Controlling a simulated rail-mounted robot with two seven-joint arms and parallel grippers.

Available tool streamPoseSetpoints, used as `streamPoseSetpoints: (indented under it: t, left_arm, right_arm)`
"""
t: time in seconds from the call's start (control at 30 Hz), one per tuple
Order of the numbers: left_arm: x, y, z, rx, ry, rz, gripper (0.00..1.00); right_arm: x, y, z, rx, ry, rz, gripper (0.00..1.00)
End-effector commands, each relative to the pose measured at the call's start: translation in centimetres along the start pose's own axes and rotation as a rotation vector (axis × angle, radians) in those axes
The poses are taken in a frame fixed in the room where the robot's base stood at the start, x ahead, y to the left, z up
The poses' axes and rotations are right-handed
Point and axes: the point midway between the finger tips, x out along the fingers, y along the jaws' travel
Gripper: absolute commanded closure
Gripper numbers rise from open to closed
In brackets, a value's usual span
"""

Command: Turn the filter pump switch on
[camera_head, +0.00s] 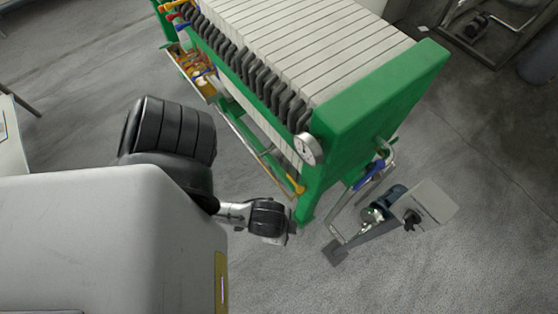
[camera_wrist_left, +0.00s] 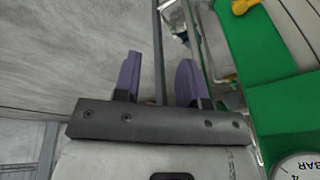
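The filter pump (camera_head: 372,216) stands on the floor at the right end of the green filter press. A grey box (camera_head: 432,203) sits beside it, with a black knob-like switch (camera_head: 411,219) on its face. The switch's setting is too small to tell. My left gripper (camera_head: 288,238) is low beside the press's near end, left of the pump and apart from the switch. In the left wrist view its two purple fingers (camera_wrist_left: 158,76) are spread apart with nothing clearly held between them. The switch cannot be made out there. My right gripper is not in view.
The green press frame (camera_head: 365,85) with its white plates (camera_head: 300,40) stands close to my left arm. A round gauge (camera_head: 308,148) and blue-handled valve (camera_head: 369,173) project from its end. Metal pipes (camera_head: 345,215) lie between gripper and pump. Floor in front is clear.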

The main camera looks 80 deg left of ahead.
Motion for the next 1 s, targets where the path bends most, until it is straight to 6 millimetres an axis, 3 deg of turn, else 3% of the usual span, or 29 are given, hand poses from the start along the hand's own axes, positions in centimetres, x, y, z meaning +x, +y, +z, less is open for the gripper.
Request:
streamPoseSetpoints:
  t: [0.83,0.93,1.0]
  left_arm:
    - [0.3,0.1,0.0,-0.010,0.000,0.025,0.62]
    - [-0.1,-0.2,-1.0,-0.010,0.019,0.019,0.62]
    - [-0.8,-0.7,-2.7,-0.011,0.055,0.008,0.62]
  right_arm:
    - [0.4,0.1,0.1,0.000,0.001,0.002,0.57]
    - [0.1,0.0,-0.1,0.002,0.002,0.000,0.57]
    - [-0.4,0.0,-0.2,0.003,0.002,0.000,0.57]
